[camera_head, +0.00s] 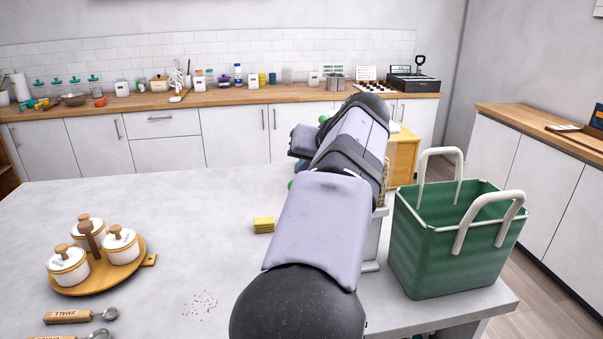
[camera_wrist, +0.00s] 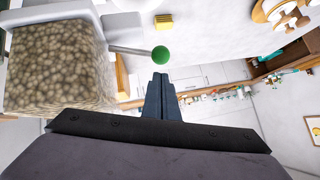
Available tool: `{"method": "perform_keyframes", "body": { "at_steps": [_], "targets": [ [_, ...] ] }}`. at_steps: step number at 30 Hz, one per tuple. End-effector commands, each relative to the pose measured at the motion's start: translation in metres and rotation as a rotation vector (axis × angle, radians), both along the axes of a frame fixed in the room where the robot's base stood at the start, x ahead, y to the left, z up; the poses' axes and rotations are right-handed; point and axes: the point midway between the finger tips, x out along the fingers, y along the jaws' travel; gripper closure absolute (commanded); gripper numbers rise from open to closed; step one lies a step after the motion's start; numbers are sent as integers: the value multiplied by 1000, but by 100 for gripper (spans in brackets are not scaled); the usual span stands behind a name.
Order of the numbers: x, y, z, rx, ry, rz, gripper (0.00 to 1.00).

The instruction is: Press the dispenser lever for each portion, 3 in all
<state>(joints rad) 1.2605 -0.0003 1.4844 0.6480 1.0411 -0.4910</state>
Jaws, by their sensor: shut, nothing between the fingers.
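In the wrist view, the dispenser's clear hopper (camera_wrist: 55,75), full of brown pellets, fills the left side, with a pale grey housing (camera_wrist: 45,10) along its upper edge. A thin metal lever (camera_wrist: 128,50) runs right from it and ends in a green ball knob (camera_wrist: 160,53). My gripper (camera_wrist: 160,78) is shut and empty, with its fingertips just below the knob in the picture. I cannot tell whether they touch. In the head view my arm hides most of the dispenser; part of its grey stand (camera_head: 371,250) shows right of my arm.
A green basket (camera_head: 440,245) with white handles stands right of my arm. A yellow sponge (camera_head: 263,225) lies left of it. A wooden tray (camera_head: 80,287) with white lidded jars and measuring scoops (camera_head: 80,316) are at the left.

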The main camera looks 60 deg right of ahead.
Motion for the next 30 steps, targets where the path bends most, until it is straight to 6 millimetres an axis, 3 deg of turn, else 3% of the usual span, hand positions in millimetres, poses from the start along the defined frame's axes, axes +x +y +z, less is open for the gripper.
{"method": "perform_keyframes", "body": {
  "at_steps": [7, 30],
  "targets": [
    [4, 3, -14, -2, 0, 1, 100],
    [8, 7, -25, -1, -1, 1, 100]
  ]
}}
